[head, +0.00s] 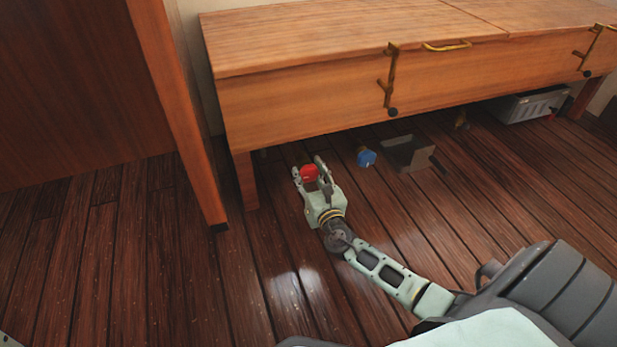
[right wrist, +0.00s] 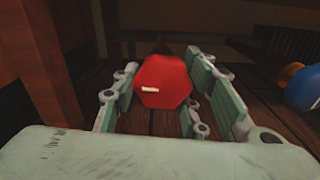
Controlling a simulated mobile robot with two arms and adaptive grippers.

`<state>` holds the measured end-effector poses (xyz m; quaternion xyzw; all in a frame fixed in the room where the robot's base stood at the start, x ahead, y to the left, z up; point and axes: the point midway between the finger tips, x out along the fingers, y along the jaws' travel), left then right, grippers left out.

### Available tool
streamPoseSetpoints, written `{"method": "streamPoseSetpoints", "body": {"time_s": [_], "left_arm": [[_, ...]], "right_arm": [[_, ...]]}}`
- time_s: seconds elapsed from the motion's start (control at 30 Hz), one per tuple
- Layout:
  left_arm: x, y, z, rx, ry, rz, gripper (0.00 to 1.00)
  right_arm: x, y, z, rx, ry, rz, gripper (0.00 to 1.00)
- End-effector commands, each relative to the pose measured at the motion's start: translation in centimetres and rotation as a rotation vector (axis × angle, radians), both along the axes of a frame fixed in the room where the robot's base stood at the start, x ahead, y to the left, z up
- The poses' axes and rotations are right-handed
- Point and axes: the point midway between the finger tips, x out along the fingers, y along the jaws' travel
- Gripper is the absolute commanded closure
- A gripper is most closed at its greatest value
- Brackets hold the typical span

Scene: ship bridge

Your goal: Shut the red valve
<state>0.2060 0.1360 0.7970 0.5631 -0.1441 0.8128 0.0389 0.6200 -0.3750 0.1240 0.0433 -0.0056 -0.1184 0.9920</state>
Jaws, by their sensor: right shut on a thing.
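The red valve (head: 309,173) sits low under the left end of the wooden bench. What is behind the knob is hidden.
A blue valve (head: 366,158) stands just right of the red one. A dark grey box (head: 408,153) and a light metal unit (head: 527,106) are further right. The wooden bench (head: 300,100) overhangs the valves, and its leg (head: 245,181) stands left. The floor in front is clear.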

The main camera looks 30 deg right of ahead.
Motion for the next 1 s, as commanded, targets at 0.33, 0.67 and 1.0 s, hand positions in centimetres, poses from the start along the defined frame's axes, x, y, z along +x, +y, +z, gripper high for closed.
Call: {"method": "streamPoseSetpoints", "body": {"time_s": [0.33, 0.67, 1.0], "left_arm": [[0.02, 0.00, -0.70, 0.000, 0.000, 0.000, 0.60], [0.01, -0.01, -0.69, 0.000, 0.000, 0.000, 0.60], [0.01, -0.01, -0.68, 0.000, 0.000, 0.000, 0.60]], "right_arm": [[-0.06, 0.58, -0.20, 0.324, -0.070, 0.010, 0.86], [-0.05, 0.64, 0.02, 0.628, -0.142, 0.010, 0.86], [-0.06, 0.61, 0.22, 0.942, -0.218, 0.010, 0.86]]}}
